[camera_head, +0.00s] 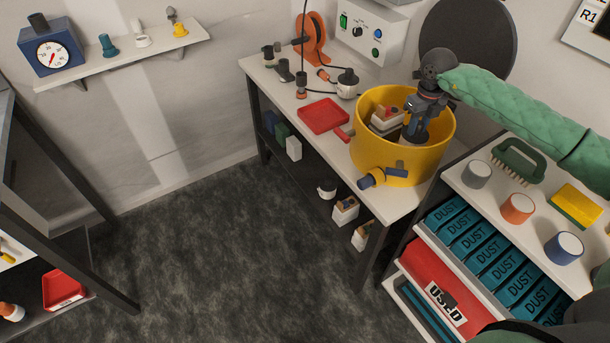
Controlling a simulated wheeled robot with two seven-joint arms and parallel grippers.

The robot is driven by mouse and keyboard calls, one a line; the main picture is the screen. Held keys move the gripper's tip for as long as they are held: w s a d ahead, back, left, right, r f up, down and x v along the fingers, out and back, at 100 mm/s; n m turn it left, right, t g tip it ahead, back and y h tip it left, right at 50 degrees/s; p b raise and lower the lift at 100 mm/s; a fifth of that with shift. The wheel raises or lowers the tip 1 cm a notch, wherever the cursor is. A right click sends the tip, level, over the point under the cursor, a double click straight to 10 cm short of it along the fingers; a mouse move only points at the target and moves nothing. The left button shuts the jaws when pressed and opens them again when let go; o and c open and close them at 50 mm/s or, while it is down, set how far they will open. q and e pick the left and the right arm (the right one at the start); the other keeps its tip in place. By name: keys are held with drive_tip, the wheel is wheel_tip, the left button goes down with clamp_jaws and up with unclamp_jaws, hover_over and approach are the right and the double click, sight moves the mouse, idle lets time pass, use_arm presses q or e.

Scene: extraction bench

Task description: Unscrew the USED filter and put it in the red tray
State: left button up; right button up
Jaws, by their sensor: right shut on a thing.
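A yellow round drum (372,150) stands on the white bench, with its top open and a nozzle on its front. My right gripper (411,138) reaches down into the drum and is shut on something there. The drum wall and the gripper hide most of what it holds, so I cannot make out the filter clearly. My left gripper is not in view.
A red box labelled USED (432,283) and teal DUST boxes (472,236) sit in the right-hand shelf unit. Canisters and a green brush (518,160) stand on its top. Another red tray (64,290) lies at lower left. The floor between is clear.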

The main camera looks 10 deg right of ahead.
drive_tip(key=shift+f+n+b, duration=0.15)
drive_tip(key=shift+n+b, duration=0.3)
drive_tip(key=shift+n, duration=0.85)
drive_tip(key=o, duration=1.1)
